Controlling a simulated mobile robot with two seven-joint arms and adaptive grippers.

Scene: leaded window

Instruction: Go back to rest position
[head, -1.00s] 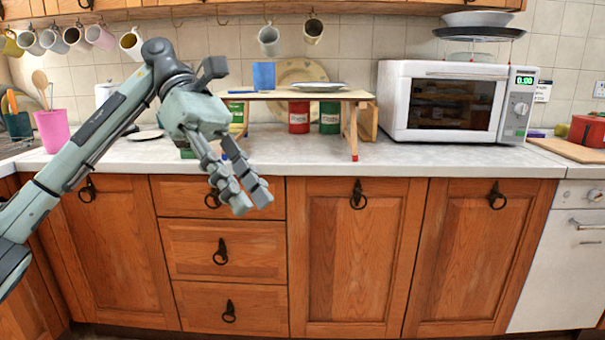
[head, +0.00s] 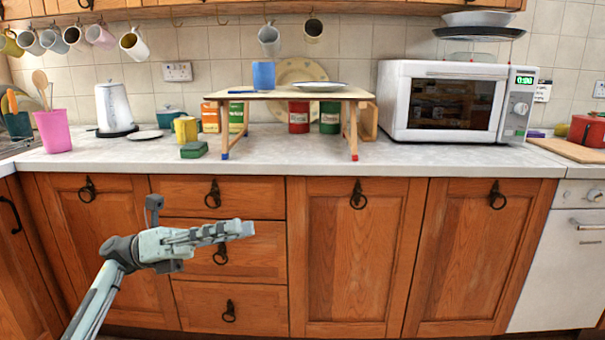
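My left gripper (head: 245,229) is low in the head view, in front of the wooden drawers and below the counter edge. Its arm comes up from the bottom left, and the fingers point right. The fingers show edge-on, one over the other, so I cannot tell whether they are open or shut. I see nothing hanging from them. My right gripper is not in view.
The counter (head: 290,157) holds a small wooden rack (head: 355,96) with a blue cup (head: 263,75) and a plate (head: 318,87). A microwave (head: 450,100), kettle (head: 115,107), pink cup (head: 52,131), yellow cup (head: 185,130) and green sponge (head: 194,150) stand there. Drawers (head: 225,249) lie behind my gripper.

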